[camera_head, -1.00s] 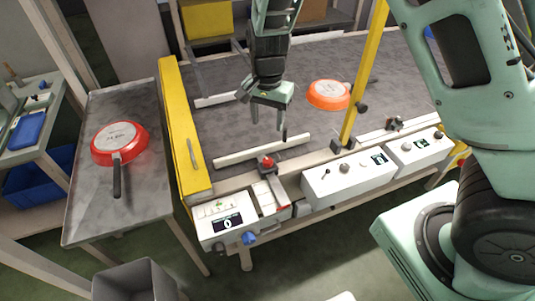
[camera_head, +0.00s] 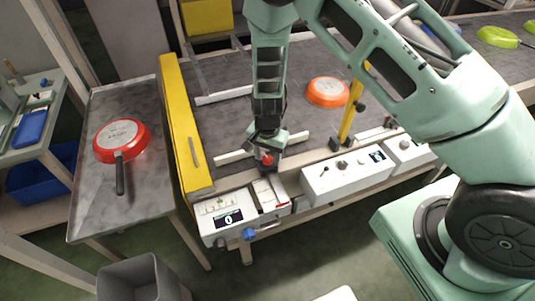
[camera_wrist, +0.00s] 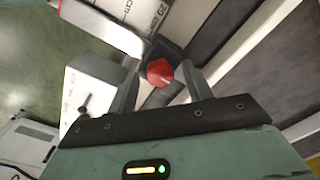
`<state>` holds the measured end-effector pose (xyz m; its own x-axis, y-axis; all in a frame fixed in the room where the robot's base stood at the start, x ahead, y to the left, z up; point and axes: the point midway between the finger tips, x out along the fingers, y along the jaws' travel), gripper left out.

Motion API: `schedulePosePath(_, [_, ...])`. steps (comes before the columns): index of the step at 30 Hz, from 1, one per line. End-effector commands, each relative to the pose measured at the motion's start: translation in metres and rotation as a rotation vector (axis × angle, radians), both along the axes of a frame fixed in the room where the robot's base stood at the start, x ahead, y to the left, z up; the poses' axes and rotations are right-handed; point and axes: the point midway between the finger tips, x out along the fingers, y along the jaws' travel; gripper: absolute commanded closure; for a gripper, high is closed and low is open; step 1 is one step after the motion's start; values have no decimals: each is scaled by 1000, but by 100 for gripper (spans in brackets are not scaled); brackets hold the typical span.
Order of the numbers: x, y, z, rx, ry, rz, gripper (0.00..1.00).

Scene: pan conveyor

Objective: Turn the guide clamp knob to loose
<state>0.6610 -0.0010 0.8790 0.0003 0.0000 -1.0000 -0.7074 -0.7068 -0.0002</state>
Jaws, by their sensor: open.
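The guide clamp knob (camera_head: 267,159) is red and sits at the near edge of the conveyor, beside the white guide rail (camera_head: 232,155). My gripper (camera_head: 266,150) is over it, pointing down. In the wrist view the red knob (camera_wrist: 160,71) lies between the two fingers of my gripper (camera_wrist: 158,82), which are open, one on each side. I cannot tell whether either finger touches it. A white mark shows on the knob. Below the knob stands a scale plate (camera_head: 267,191) with a red pointer.
A white control box with a display (camera_head: 229,218) and a blue knob (camera_head: 249,234) is just in front. An orange pan (camera_head: 327,92) lies on the conveyor (camera_head: 215,120), near a yellow post (camera_head: 352,108). A red pan (camera_head: 122,141) lies on the left side table (camera_head: 90,210).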

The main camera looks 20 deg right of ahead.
Motion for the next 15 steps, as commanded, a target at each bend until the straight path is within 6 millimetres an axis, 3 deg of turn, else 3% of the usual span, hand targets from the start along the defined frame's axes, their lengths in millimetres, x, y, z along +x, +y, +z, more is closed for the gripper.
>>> schedulePosePath(5, [0, 0, 0, 0, 0, 0, 50])
schedulePosePath(10, [0, 0, 0, 0, 0, 0, 91])
schedulePosePath(15, [0, 0, 0, 0, 0, 2, 94])
